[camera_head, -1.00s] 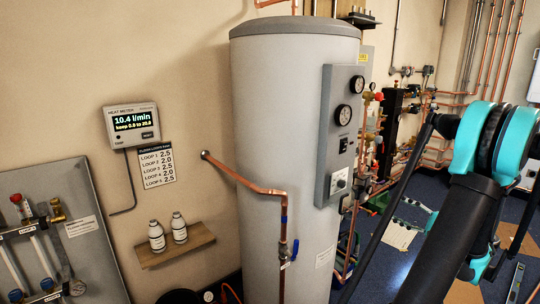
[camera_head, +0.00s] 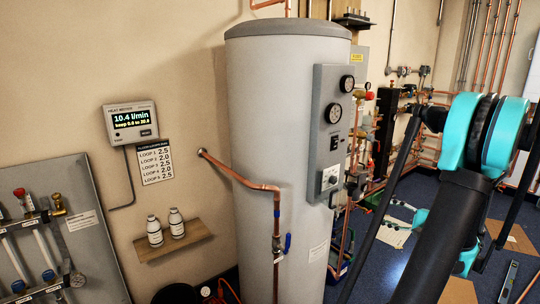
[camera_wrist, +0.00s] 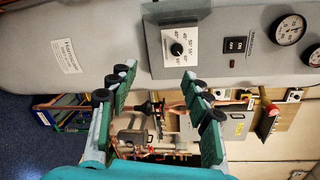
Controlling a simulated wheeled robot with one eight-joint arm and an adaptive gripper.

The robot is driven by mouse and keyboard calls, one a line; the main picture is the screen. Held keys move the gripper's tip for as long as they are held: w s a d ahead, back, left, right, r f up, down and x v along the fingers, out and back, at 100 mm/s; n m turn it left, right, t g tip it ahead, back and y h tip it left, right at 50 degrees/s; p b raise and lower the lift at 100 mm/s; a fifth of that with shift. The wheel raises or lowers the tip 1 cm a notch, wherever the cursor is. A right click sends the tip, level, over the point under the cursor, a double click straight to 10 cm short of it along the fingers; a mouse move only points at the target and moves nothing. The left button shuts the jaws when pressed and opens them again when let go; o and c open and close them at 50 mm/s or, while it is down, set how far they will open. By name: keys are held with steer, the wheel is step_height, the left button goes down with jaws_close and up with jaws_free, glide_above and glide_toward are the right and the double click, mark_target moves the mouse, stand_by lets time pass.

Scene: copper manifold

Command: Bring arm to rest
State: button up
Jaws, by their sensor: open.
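My gripper (camera_wrist: 158,108) is open in the wrist view, its two green-padded fingers spread wide with nothing between them. Behind it in that view are the grey tank's control panel (camera_wrist: 212,45) with a black dial, an ON/OFF switch and gauges, and several pipe fittings; the fingers look apart from the panel. In the head view my black and turquoise arm (camera_head: 455,200) stands at the right. My gripper cannot be made out clearly there.
The tall grey tank (camera_head: 255,130) stands in the middle, with a copper pipe and blue-handled valve (camera_head: 287,243). A wooden shelf (camera_head: 195,240) holds two bottles. A heat meter (camera_head: 130,122) reads 10.4 l/min. Blue floor at the right holds papers and tools.

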steer(key=s+a+f+n+g+h, duration=0.2)
steer(key=a+f+g, duration=0.1)
steer(key=a, duration=0.6)
steer(key=s+a+f+n+g+h, duration=0.1)
steer(key=s+a+f+n+g, duration=0.25)
steer(key=a, duration=0.45)
steer(key=s+a+f+n+g+h, duration=0.1)
steer(key=s+a+f+n+h, duration=0.1)
steer(key=s, duration=0.4)
steer(key=s+a+f+n+g+h, duration=0.1)
steer(key=s+a+f+n+h, duration=0.1)
steer(key=s+f+n+h, duration=0.2)
steer(key=s+n+h, duration=0.1)
steer(key=s+n, duration=0.1)
steer(key=s, duration=0.1)
steer(key=shift+s+f+h, duration=0.15)
steer(key=shift+h, duration=0.15)
